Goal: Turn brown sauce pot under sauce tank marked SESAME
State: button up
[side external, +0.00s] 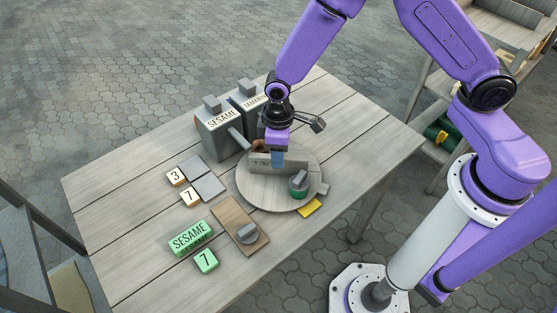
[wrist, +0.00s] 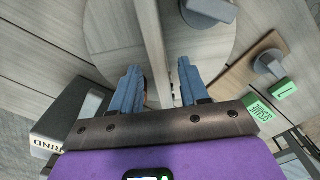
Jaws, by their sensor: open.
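The round wooden turntable (side external: 252,196) carries an upright wooden divider (side external: 262,163) across its middle. The brown sauce pot (side external: 258,145) shows only partly behind the divider, on the tank side. The grey tank marked SESAME (side external: 218,133) stands behind the turntable at the left, with a bar reaching toward it. My gripper (side external: 277,160) points down at the divider. In the wrist view my gripper (wrist: 160,75) is open, with one blue finger on each side of the divider (wrist: 150,45). I cannot tell whether either finger touches it.
A green pot (side external: 299,188) with a grey top sits on the turntable's near right side. A second grey tank (side external: 248,104) stands beside SESAME. A yellow marker (side external: 309,208) lies by the turntable edge. Green SESAME block (side external: 190,238), number tiles and a wooden board (side external: 233,215) occupy the front left.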

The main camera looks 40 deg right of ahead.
aim_at(278, 173)
jog(key=shift+f, duration=2.05)
grip_shut()
